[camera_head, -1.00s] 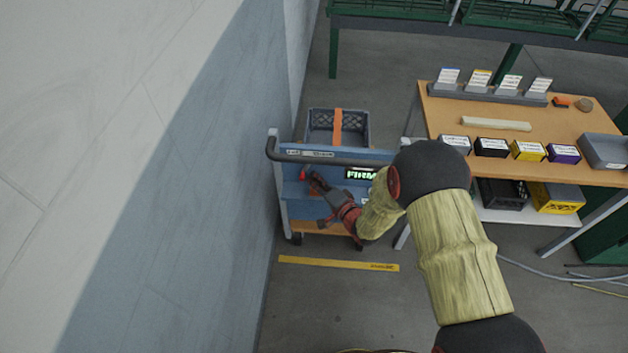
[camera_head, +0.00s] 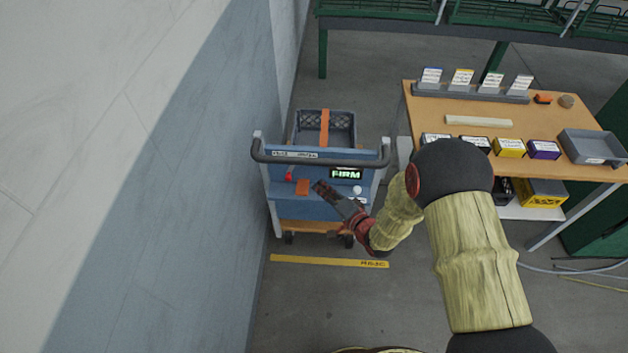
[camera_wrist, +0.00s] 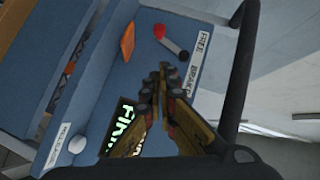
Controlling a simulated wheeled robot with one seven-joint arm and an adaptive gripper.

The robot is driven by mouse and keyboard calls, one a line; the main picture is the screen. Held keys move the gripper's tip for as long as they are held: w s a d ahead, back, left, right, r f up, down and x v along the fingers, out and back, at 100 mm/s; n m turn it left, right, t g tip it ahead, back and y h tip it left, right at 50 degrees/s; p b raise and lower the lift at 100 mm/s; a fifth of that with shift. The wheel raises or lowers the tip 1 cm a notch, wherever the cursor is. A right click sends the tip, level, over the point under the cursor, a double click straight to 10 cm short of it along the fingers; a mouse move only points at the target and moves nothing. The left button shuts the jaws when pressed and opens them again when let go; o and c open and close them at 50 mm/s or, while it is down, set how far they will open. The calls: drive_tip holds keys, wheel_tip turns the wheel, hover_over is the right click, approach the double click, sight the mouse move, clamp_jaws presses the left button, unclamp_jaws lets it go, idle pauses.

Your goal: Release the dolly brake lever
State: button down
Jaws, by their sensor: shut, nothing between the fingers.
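The dolly (camera_head: 318,210) is a blue cart with a dark push handle, standing by the wall. Its brake lever (camera_head: 289,174) has a red knob and sits at the left of the blue panel. In the wrist view the lever (camera_wrist: 171,43) has a grey arm slanting from a dark pivot to the red knob. A white label strip (camera_wrist: 199,60) beside it reads FREE and BRAKE. My gripper (camera_head: 319,187) is shut and empty over the panel, right of the lever. In the wrist view my gripper (camera_wrist: 165,72) points toward the lever, apart from it.
An orange tab (camera_head: 302,187), a lit display (camera_head: 346,174) and a white knob (camera_head: 357,190) are on the panel. The wall (camera_head: 215,200) is close at left, a workbench (camera_head: 480,140) at right.

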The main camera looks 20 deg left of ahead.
sight(302, 188)
drive_tip(key=s+d+f+m+p, duration=0.1)
drive_tip(key=s+d+f, duration=0.1)
drive_tip(key=d+f, duration=0.35)
drive_tip(key=shift+m+t+y, duration=0.4)
drive_tip(key=shift+m+y, duration=0.1)
drive_tip(key=shift+y, duration=0.4)
drive_tip(key=x, duration=0.4)
drive_tip(key=r+b+x, duration=0.1)
drive_tip(key=x, duration=0.2)
drive_tip(key=r+b+x, duration=0.1)
drive_tip(key=x, duration=0.3)
drive_tip(key=shift+a, duration=0.5)
drive_tip(key=shift+s+a+f+b, duration=0.1)
drive_tip(key=shift+s+a+b, duration=0.1)
drive_tip(key=shift+a, duration=0.35)
drive_tip(key=shift+s+a+b, duration=0.15)
drive_tip(key=shift+a, duration=1.05)
drive_tip(key=shift+s+a, duration=0.1)
